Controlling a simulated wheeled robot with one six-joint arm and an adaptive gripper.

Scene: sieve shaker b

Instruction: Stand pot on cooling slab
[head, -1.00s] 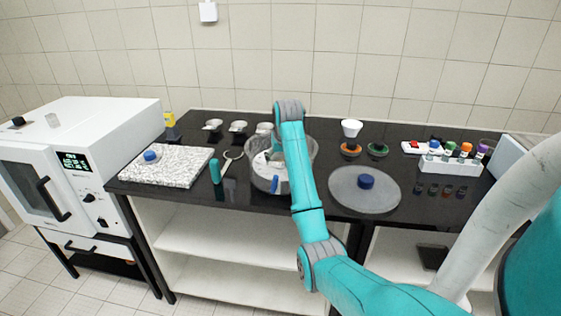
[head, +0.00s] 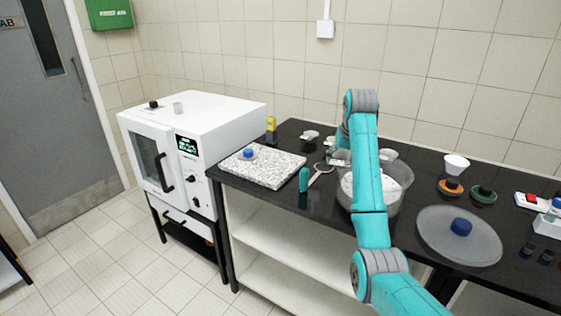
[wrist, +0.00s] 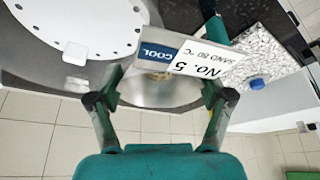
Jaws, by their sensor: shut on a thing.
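My gripper (wrist: 161,86) is shut on a metallic pot (wrist: 152,94) in the wrist view. A white and blue label on it reads "No. 5", "SAND 80 °C" and "COOL". In the head view my arm hides most of the gripper and pot, which are near the glass bowl. The cooling slab (head: 275,172), a speckled grey-white block, lies at the counter's left end. It also shows in the wrist view (wrist: 272,52), right of the pot. A small blue-topped thing (head: 249,153) is on its left part; the rest is bare.
The glass bowl (head: 399,190) holds a white perforated plate (wrist: 108,18). A round lid with a blue knob (head: 440,245) lies right. A white oven (head: 190,130) stands left, a yellow item (head: 271,127) behind the slab.

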